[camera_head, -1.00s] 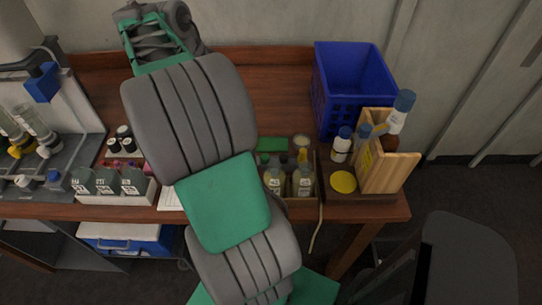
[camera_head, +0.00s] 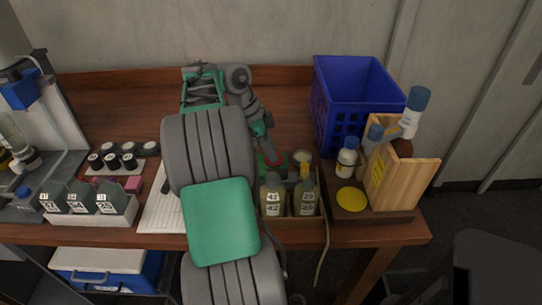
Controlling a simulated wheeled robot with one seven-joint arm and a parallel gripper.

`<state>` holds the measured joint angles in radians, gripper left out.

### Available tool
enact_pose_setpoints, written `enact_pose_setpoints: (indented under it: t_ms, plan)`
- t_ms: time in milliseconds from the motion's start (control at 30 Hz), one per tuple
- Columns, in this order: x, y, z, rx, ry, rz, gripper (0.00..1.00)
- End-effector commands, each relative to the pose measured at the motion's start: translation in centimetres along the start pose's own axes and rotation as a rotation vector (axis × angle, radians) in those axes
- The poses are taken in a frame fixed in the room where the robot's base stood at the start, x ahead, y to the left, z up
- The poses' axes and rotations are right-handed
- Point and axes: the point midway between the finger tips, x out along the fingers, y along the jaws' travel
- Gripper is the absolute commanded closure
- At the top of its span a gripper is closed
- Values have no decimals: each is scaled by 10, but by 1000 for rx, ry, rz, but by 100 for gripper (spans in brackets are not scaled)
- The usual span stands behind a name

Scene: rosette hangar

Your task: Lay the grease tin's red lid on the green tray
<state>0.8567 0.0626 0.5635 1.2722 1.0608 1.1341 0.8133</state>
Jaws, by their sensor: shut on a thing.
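My gripper (camera_head: 268,153) is at the back of the small wooden crate, with my arm reaching over the table from the front. It is shut on a thin red thing, the red lid (camera_head: 273,161), of which only a small part shows at the fingertips. An open round tin with a pale inside, apparently the grease tin (camera_head: 302,156), stands just right of the gripper. The green tray is not clearly visible now; it appears hidden behind my gripper and arm. I cannot tell whether the lid touches anything below it.
Two labelled bottles (camera_head: 273,194) stand in the wooden crate (camera_head: 291,217) at the front. A blue basket (camera_head: 330,135), a white bottle (camera_head: 346,158), a yellow disc (camera_head: 351,198) and a wooden holder (camera_head: 405,185) are at right. The table's back (camera_head: 135,100) is clear.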

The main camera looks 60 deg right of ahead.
Motion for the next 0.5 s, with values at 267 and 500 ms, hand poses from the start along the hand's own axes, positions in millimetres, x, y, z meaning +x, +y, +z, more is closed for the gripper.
enact_pose_setpoints:
  t_ms: [267,500]
  plan:
    - [2,0,1,1,0,-2,100]
    - [2,0,1,1,0,-2,65]
